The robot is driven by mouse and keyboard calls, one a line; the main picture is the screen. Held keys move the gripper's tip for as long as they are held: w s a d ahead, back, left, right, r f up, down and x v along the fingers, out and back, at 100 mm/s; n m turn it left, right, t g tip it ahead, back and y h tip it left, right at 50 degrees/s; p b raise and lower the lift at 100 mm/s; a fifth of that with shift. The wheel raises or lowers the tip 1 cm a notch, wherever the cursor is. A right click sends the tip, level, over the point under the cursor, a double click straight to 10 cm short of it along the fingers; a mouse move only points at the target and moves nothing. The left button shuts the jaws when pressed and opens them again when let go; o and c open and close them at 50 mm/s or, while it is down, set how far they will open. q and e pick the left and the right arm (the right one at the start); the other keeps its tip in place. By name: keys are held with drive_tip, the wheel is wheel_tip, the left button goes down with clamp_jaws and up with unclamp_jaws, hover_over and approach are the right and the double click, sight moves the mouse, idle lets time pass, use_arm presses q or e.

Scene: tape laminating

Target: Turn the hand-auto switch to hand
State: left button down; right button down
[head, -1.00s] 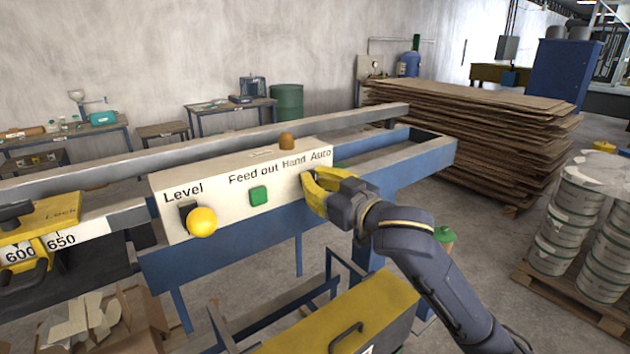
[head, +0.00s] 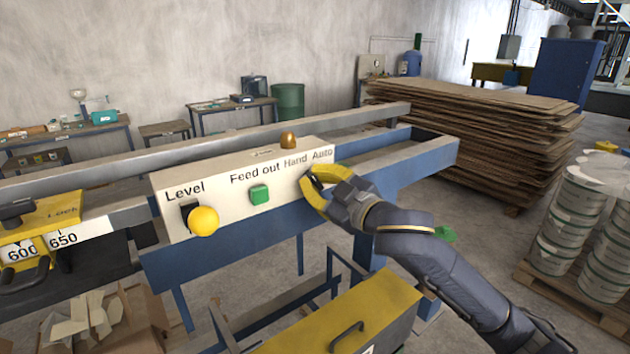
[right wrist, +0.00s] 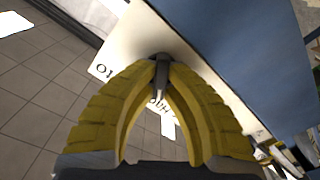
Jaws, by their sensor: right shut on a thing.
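The cream control panel (head: 228,203) on the blue beam carries the labels Level, Feed out, Hand and Auto. My right gripper (head: 312,178) has its yellow fingers at the panel's right end, below the Hand and Auto labels. In the right wrist view, the gripper (right wrist: 161,72) is shut on the hand-auto switch (right wrist: 161,80), a small grey-black lever between the fingertips. The fingers mostly hide the switch in the head view, and I cannot tell its exact setting. My left gripper is not in view.
A yellow knob (head: 203,221) and a green button (head: 259,194) sit left of my right gripper on the panel. A yellow box with a handle (head: 350,318) is below. Stacked cardboard (head: 475,135) stands behind at the right.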

idle(0.3)
drive_tip(key=c, duration=1.5)
unclamp_jaws()
drive_tip(key=shift+o, duration=0.2)
drive_tip(key=shift+s, duration=0.1)
drive_tip(key=v, duration=0.7)
drive_tip(key=shift+s+d, duration=0.15)
